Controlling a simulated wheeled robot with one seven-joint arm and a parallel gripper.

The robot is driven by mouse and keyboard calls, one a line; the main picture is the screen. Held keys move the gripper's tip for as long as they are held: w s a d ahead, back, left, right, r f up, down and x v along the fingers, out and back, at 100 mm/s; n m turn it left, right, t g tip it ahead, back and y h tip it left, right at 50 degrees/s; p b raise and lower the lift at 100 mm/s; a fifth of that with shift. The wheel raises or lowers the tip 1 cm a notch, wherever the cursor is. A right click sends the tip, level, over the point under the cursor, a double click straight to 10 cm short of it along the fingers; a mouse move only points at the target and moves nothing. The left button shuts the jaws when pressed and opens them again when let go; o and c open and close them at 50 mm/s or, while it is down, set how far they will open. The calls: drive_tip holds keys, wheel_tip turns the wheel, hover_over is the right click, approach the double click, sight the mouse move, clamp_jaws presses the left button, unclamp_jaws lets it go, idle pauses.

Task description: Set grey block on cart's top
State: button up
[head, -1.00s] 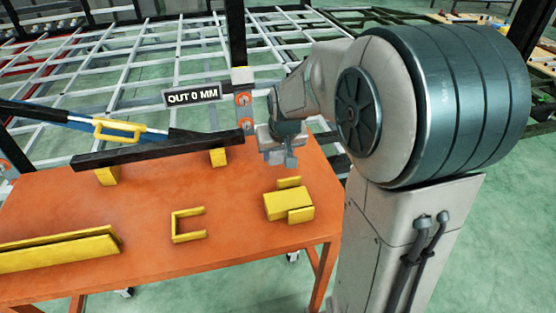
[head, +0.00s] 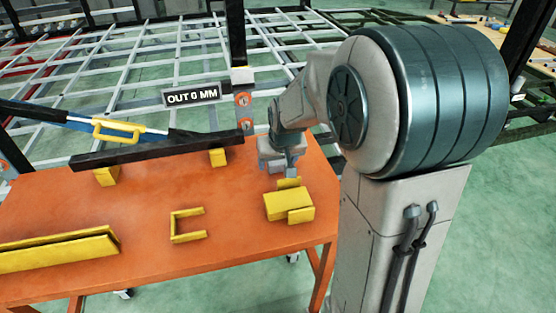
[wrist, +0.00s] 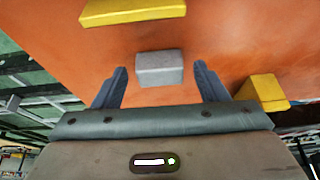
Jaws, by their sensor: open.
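The grey block (wrist: 160,68) shows in the wrist view between the two fingers of my gripper (wrist: 160,75), with orange surface around it. My gripper is open, with a gap on either side of the block. In the head view my gripper (head: 286,165) is low over the back right of the orange cart's top (head: 140,200), close behind the yellow pieces. The block cannot be made out clearly there. Whether it rests on the top or hangs just above it cannot be told.
A yellow fixture (head: 288,204) is just in front of my gripper. A yellow U-shaped bracket (head: 187,225) and a long yellow channel (head: 60,250) lie further left. A black bar (head: 155,150) on yellow blocks spans the back. The trailer frame (head: 150,60) is behind.

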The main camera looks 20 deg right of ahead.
drive_tip(key=p+v, duration=0.2)
drive_tip(key=v, duration=1)
drive_tip(key=s+f+g, duration=0.1)
drive_tip(key=s+f, duration=0.1)
drive_tip(key=s, duration=0.6)
drive_tip(key=s+f+g, duration=0.1)
drive_tip(key=s+f, duration=0.2)
drive_tip(key=s, duration=0.6)
drive_tip(key=shift+a, duration=0.3)
